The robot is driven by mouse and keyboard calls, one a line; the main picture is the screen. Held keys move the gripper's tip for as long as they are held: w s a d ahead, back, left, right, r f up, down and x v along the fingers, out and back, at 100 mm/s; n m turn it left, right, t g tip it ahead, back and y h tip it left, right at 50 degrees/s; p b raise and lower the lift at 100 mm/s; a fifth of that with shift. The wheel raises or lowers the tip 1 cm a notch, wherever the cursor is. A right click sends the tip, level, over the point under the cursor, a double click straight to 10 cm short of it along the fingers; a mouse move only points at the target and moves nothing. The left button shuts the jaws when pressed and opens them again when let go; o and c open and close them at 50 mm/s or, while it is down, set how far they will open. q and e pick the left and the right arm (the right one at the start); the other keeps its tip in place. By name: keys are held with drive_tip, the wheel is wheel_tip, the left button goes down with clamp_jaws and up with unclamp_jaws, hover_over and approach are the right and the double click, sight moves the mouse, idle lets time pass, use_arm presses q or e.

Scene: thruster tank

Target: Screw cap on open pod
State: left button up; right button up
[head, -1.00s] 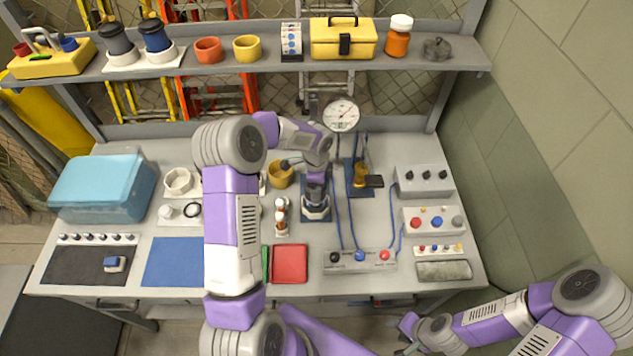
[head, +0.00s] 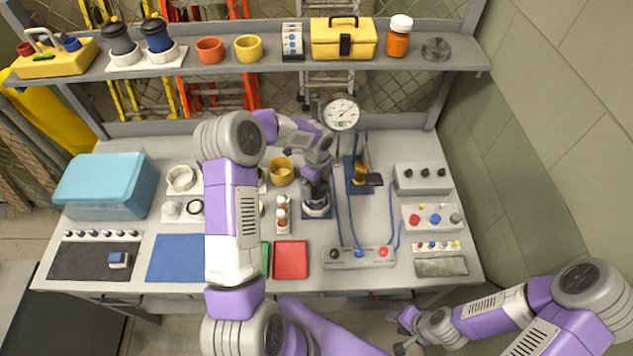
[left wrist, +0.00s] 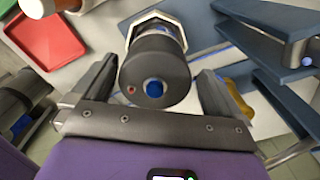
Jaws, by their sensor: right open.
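The pod (head: 317,209) stands upright on a blue plate near the middle of the bench, with a white faceted collar. A dark round cap with a blue centre (left wrist: 153,78) sits over the white collar (left wrist: 158,20) in the left wrist view. My left gripper (head: 315,178) is above the pod. In the left wrist view its fingers (left wrist: 155,92) stand on both sides of the cap, with gaps visible, so it is open. Whether the cap is threaded on cannot be seen. My right gripper (head: 404,345) is open and empty, low in front of the bench.
A yellow cup (head: 281,171) stands left of the pod. A dial gauge (head: 341,113) is behind it, and a yellow-and-black tool (head: 361,176) to its right. Blue cables run to a button box (head: 358,257). A red tray (head: 290,259) lies in front.

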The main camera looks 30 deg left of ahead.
use_arm(q)
wheel_tip(320, 180, up, 7)
drive_tip(key=shift+f, duration=0.2)
drive_tip(key=shift+r, duration=0.3)
drive_tip(key=shift+r+n, duration=0.2)
drive_tip(key=shift+n, duration=0.1)
drive_tip(key=n, duration=0.7)
drive_tip(key=shift+d+r+n, duration=0.1)
drive_tip(key=shift+r+n, duration=0.05)
drive_tip(key=shift+n, duration=0.25)
drive_tip(key=n, duration=0.7)
drive_tip(key=shift+p, duration=0.3)
drive_tip(key=shift+f, duration=3.75)
